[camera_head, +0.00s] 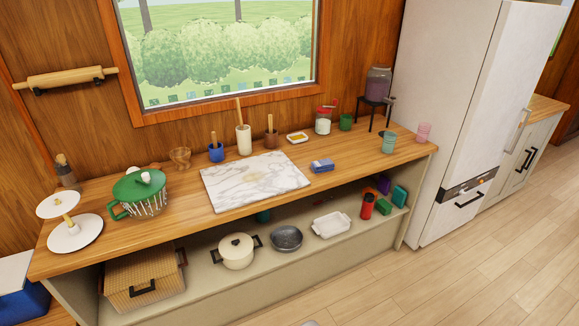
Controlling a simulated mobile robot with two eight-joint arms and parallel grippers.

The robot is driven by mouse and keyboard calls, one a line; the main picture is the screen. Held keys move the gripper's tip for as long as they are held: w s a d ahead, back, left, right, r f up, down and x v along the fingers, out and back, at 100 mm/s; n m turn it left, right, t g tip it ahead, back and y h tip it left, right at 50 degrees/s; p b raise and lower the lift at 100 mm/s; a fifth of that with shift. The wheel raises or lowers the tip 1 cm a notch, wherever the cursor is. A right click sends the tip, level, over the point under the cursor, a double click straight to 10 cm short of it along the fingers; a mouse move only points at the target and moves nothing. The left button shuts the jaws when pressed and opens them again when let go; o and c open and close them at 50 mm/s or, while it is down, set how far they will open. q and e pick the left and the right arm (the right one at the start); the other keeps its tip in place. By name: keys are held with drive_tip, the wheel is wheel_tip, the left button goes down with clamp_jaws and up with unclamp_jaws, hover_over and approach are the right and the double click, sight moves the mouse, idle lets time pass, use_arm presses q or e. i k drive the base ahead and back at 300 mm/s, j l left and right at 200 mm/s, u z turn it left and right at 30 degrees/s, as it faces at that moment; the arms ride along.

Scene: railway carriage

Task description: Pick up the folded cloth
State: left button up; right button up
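A small blue folded item (321,166), which looks like the folded cloth, lies on the wooden counter (375,160). It sits just right of the white marble board (255,180), close to the board's right edge. Its top is paler than its sides, and it is too small to make out the folds. Nothing covers it. Neither of my grippers is in view.
Behind are utensil holders (243,140), a butter dish (297,138) and jars. Cups (389,144) stand right. The counter around the blue item is clear. A fridge (470,110) stands right.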

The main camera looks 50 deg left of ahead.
sight(318, 166)
drive_tip(key=u, duration=1.5)
